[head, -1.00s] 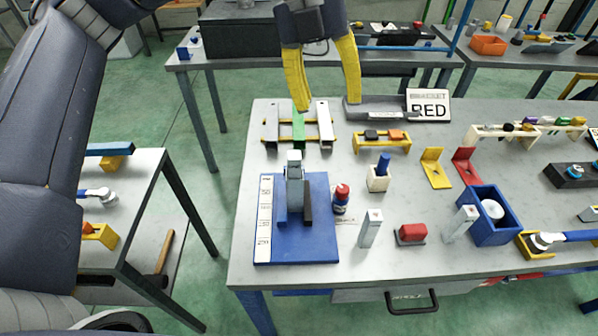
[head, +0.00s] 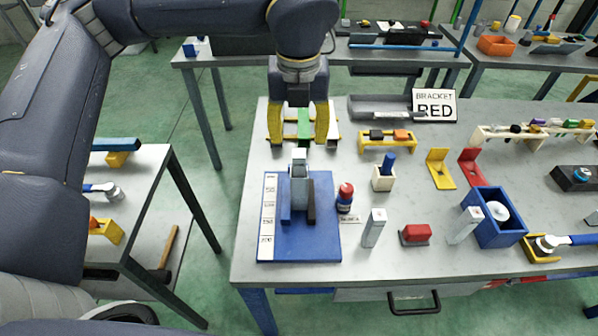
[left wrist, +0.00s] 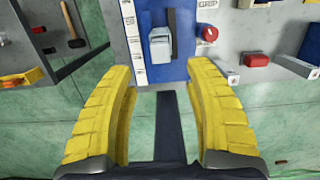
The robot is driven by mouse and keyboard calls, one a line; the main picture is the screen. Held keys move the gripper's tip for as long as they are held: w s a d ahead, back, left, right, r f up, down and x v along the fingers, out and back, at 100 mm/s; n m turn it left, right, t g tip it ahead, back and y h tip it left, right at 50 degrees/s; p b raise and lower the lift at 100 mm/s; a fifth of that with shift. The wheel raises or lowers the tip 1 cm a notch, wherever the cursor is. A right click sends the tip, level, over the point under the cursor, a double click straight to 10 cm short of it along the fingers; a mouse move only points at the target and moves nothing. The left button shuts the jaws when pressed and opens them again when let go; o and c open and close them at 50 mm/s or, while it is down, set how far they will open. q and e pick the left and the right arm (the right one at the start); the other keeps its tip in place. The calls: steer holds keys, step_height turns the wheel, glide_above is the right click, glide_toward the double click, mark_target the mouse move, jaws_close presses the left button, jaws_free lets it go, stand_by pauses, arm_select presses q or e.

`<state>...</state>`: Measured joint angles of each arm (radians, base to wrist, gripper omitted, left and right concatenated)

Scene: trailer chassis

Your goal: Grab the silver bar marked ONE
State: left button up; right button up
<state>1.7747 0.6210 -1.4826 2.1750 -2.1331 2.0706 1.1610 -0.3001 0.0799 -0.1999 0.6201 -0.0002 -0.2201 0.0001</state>
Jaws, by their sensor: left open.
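The rack (head: 334,137) at the back left of the table holds a green bar (head: 304,122) with a silver bar on either side, both now largely hidden by my left gripper. I cannot read a ONE mark on any bar. My left gripper (head: 298,138) points down over the rack, open, with nothing between its yellow fingers. My right gripper is out of view.
A yellow holder (head: 362,146) and a BRACKET RED sign (head: 434,105) are to the right.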

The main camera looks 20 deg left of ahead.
mark_target(299, 153)
arm_select(q)
steer(key=shift+w+a+f, duration=0.1)
steer(key=shift+w+f, duration=0.1)
steer(key=shift+f, duration=1.05)
steer(key=shift+w+f, duration=0.2)
steer(key=shift+f, duration=1.1)
steer(key=shift+w+a+f, duration=0.1)
steer(key=shift+w+f, duration=0.1)
steer(key=shift+f, duration=1.05)
jaws_close()
